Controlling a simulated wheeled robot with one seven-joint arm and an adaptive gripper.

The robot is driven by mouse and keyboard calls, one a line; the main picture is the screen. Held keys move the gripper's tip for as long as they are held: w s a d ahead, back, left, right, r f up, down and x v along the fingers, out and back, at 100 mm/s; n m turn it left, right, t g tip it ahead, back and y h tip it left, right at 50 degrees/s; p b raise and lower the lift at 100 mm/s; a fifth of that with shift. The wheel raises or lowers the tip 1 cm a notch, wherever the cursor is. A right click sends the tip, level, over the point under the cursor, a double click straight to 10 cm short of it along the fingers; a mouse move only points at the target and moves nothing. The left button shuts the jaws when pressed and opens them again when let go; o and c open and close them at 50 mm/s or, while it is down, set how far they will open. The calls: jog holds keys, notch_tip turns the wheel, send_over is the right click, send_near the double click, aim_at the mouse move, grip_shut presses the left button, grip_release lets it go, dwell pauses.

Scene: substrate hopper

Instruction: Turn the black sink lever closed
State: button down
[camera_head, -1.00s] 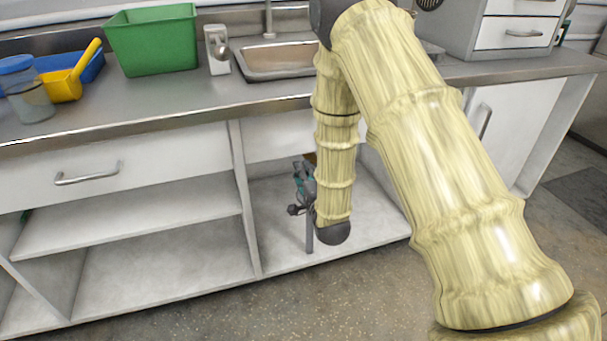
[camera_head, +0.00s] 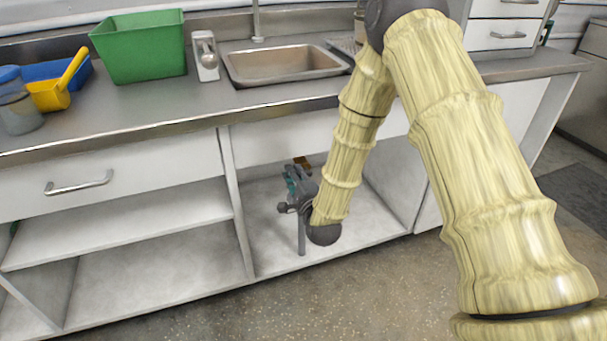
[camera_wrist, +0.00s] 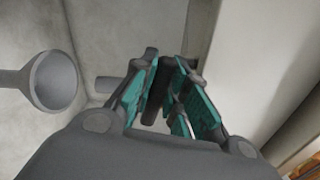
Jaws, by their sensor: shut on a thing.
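My gripper (camera_head: 292,184) is inside the open cabinet under the sink, beside a grey upright pipe (camera_head: 302,236). In the wrist view its teal-padded fingers (camera_wrist: 163,78) are closed in around a dark part. This dark grey piece (camera_wrist: 149,56) at the fingertips appears to be the black lever, with a stub (camera_wrist: 106,84) showing to its left. The fingers hide most of it, so its angle cannot be told. A grey flared funnel end (camera_wrist: 53,80) is left of the fingers, apart from them.
The sink (camera_head: 285,65) is set in the counter above. Cabinet dividers (camera_head: 236,205) and a white panel (camera_wrist: 245,60) stand close around my gripper. A green bin (camera_head: 138,45), yellow scoop (camera_head: 52,94) and blue tray (camera_head: 42,72) are on the counter. Floor in front is clear.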

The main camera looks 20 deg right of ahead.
aim_at(309, 172)
jog(key=m, duration=0.1)
jog(key=r+m, duration=0.1)
jog(key=m+p, duration=0.1)
jog(key=shift+d+r+m, duration=0.25)
jog(key=shift+d+m, duration=0.15)
jog(key=m, duration=0.1)
jog(key=d+r+m, duration=0.1)
jog(key=m, duration=0.1)
jog(key=shift+m, duration=0.3)
jog(key=m+b, duration=0.1)
jog(key=d+m+b, duration=0.1)
jog(key=m, duration=0.1)
jog(key=shift+w+d+r+m, duration=0.1)
jog(key=shift+r+m, duration=0.1)
jog(key=shift+m, duration=0.1)
jog(key=shift+w+d+r+m+b, duration=0.15)
jog(key=shift+d+m+b, duration=0.25)
jog(key=shift+m+b, duration=0.6)
jog(key=shift+s+d+r+m+b, duration=0.1)
jog(key=shift+d+m+b, duration=0.45)
jog(key=shift+m, duration=0.75)
jog(key=shift+a, duration=0.15)
jog(key=c, duration=1.4)
grip_release()
jog(key=shift+r, duration=0.1)
